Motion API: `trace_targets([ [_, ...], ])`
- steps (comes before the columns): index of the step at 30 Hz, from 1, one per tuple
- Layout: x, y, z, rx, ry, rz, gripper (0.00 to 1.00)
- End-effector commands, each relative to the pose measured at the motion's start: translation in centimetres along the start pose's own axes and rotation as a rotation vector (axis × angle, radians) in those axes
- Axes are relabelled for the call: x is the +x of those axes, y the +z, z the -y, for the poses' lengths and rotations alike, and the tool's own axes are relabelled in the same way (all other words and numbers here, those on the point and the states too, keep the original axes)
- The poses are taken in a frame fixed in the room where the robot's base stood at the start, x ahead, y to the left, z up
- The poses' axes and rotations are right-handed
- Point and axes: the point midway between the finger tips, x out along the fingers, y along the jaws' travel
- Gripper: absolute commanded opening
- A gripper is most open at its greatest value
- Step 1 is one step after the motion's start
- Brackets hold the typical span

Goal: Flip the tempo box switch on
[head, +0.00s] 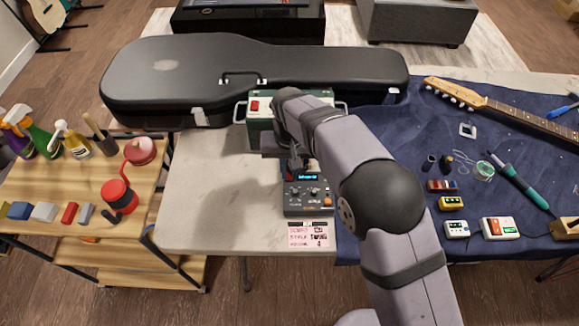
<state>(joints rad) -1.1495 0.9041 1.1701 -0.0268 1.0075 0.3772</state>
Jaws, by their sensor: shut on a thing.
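The tempo box (306,208) is a dark box with a lit blue-green display, several knobs and an orange button. It sits on the bare pale part of the table, just in front of a green box. My gripper (295,165) points down at the box's back left corner, beside the display. It looks shut on the small switch there. A bit of red (290,176) shows under the fingertips. The fingers and wrist hide most of the switch, so I cannot tell which way it is set.
The green box (262,124) with side handles and a red switch stands behind. A black guitar case (160,80) lies along the back. A pink note card (308,235) lies in front. Tools and a guitar neck (520,115) cover the blue cloth (400,190) at right.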

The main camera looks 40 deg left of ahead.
Motion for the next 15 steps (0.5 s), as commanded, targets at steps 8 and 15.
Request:
trace_targets([
  [8,-0.02,0.03,0.02,0.001,0.000,0.000,0.31],
  [15,-0.04,0.04,0.01,0.001,0.000,0.000,0.31],
])
